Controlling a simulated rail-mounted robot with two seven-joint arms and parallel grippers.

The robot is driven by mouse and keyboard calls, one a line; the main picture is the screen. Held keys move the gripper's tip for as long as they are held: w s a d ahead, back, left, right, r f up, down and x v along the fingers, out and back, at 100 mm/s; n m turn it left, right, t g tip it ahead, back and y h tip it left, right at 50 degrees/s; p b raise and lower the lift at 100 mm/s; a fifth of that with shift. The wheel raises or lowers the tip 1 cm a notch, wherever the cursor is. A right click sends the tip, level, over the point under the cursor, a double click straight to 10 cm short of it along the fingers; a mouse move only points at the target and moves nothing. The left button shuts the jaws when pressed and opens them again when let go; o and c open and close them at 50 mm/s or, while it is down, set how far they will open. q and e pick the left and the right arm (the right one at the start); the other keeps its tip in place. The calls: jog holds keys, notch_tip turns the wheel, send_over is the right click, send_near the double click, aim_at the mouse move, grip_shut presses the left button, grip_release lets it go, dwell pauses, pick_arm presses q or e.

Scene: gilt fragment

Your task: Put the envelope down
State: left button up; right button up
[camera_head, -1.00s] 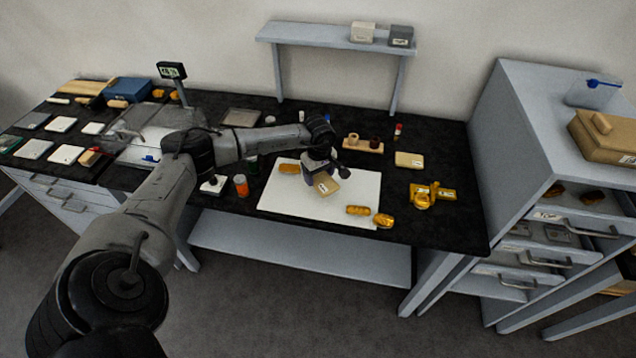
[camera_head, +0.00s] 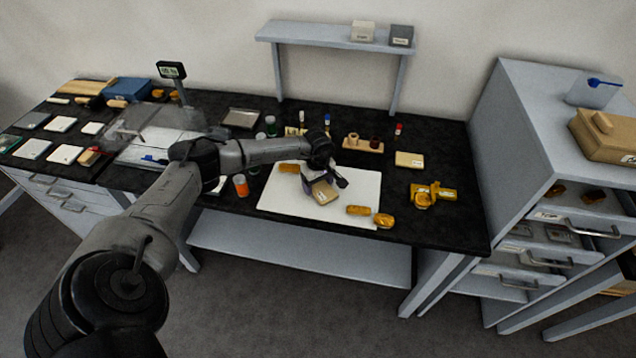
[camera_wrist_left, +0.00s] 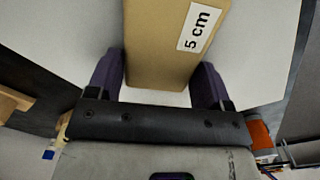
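The envelope (camera_head: 324,192) is a tan, thick, box-like packet over the white mat (camera_head: 280,205); I cannot tell if it rests on the mat. My left gripper (camera_head: 312,180) comes in from the left above it. My right gripper is not in view.
Gold pieces lie on the mat's front right (camera_head: 357,210), at its corner (camera_head: 384,221) and back left (camera_head: 289,168). A yellow fixture (camera_head: 432,195) and a tan packet (camera_head: 409,159) stand to the right. An orange jar (camera_head: 241,185) is left of the mat.

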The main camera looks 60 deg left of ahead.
pick_arm(q)
jog(key=o, duration=0.3)
jog(key=shift+o, duration=0.2)
